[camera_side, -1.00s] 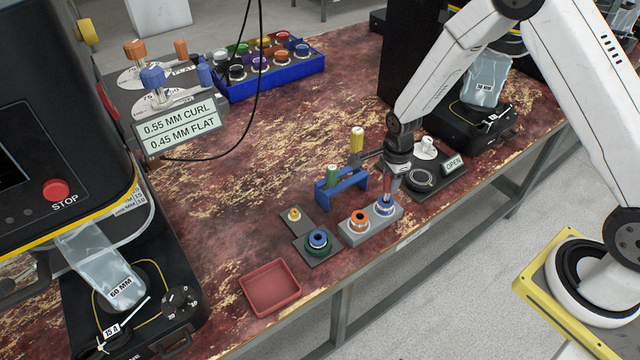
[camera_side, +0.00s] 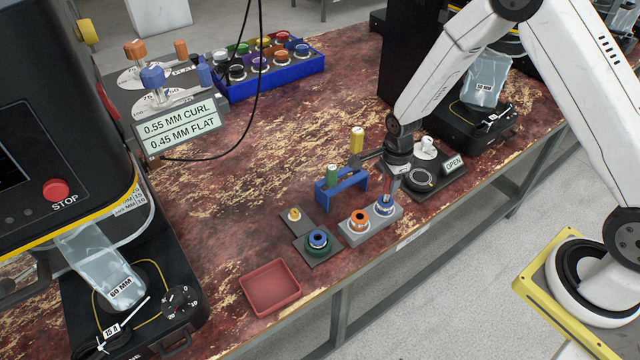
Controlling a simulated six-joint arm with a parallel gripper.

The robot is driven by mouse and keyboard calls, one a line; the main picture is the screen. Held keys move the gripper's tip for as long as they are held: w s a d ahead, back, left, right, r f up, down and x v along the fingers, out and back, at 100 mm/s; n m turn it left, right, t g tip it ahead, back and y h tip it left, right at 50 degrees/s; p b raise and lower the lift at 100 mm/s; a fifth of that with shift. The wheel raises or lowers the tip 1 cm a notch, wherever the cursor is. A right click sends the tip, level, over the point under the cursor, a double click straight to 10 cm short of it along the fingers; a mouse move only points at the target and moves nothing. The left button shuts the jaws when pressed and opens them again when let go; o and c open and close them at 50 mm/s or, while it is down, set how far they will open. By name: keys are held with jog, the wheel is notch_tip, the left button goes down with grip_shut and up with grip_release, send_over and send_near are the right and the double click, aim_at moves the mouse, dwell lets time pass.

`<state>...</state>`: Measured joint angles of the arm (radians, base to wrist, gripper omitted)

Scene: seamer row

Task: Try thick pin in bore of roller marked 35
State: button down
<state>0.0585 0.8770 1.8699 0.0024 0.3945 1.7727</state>
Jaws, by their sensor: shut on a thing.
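My gripper (camera_side: 391,188) is shut on a slim pin with a reddish part (camera_side: 395,184), directly above the blue roller (camera_side: 384,209). The pin's lower end reaches the roller's top; I cannot tell whether it is inside the bore. The blue roller and an orange roller (camera_side: 357,219) sit side by side on a grey block (camera_side: 357,236). Their marks are too small to read. A blue rack (camera_side: 343,189) stands behind them. A green pin (camera_side: 332,175) stands upright in it, and a yellow pin (camera_side: 357,138) stands upright at or behind its right end.
A dark stepped plate (camera_side: 317,256) holds a blue-and-green roller (camera_side: 317,241) and a small brass piece (camera_side: 294,214). An empty red tray (camera_side: 270,288) is front left. A black plate marked OPEN (camera_side: 453,163) lies right of my gripper.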

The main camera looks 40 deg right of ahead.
jog(key=shift+r, duration=0.7)
jog(key=shift+r, duration=0.7)
jog(key=shift+r, duration=0.35)
jog(key=shift+r, duration=0.35)
jog(key=shift+r, duration=0.45)
jog(key=shift+r, duration=0.95)
jog(key=shift+f, duration=0.25)
jog(key=shift+f, duration=2.9)
